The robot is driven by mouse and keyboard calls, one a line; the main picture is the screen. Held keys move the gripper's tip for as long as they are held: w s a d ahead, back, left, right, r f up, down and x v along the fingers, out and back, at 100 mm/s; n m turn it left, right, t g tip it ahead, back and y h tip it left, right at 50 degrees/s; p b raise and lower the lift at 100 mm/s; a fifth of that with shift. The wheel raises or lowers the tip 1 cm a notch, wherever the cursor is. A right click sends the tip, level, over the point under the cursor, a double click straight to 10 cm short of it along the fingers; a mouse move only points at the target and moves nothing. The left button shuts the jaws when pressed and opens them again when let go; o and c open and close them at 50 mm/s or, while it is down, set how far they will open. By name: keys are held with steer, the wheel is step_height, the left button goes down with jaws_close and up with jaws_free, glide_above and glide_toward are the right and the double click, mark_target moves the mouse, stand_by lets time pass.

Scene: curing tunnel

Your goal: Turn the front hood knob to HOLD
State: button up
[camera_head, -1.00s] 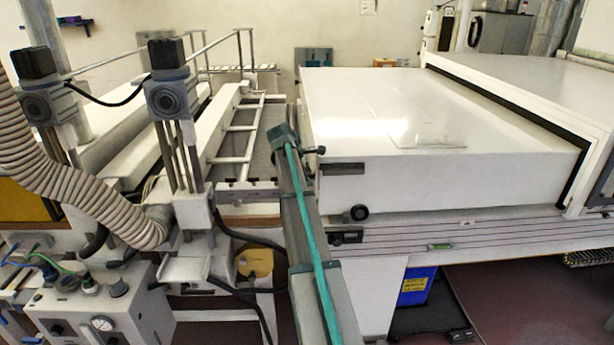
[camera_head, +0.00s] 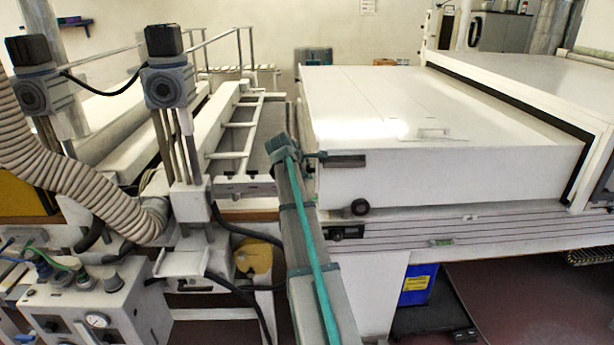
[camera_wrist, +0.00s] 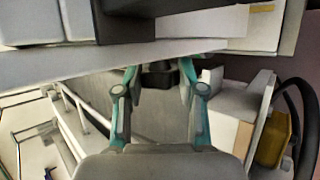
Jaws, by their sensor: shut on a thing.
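The white hood (camera_head: 450,165) fills the right half of the head view. A round black knob (camera_head: 360,207) sits low on its front face near the left corner, and a dark rectangular plate (camera_head: 346,160) is above it. My gripper (camera_head: 311,156) is at the hood's left front corner, level with the plate and apart from the lower knob. In the wrist view, my gripper's teal-and-grey fingers (camera_wrist: 158,70) close in on a dark knob-like part (camera_wrist: 160,79). Its marking and pointing direction cannot be read.
A ribbed rail (camera_head: 480,235) runs below the hood, with another dark fitting (camera_head: 343,232) at its left end. Posts, a beige hose (camera_head: 75,170) and a control box (camera_head: 85,310) crowd the left. A blue bin (camera_head: 418,285) stands under the hood.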

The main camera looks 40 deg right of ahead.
steer(key=t+b, duration=0.1)
steer(key=h+b, duration=0.1)
steer(key=b, duration=0.1)
steer(key=shift+s+a+f+m+t+h, duration=0.1)
steer(key=shift+s+f+m+t+h, duration=0.05)
steer(key=shift+f+m+t+h, duration=0.2)
steer(key=shift+r+t+h+b, duration=0.1)
steer(key=shift+t+h+b, duration=0.25)
steer(key=shift+t+b, duration=0.35)
steer(key=shift+r, duration=0.1)
steer(key=o, duration=1.2)
steer(key=shift+c, duration=0.2)
steer(key=v, duration=1.2)
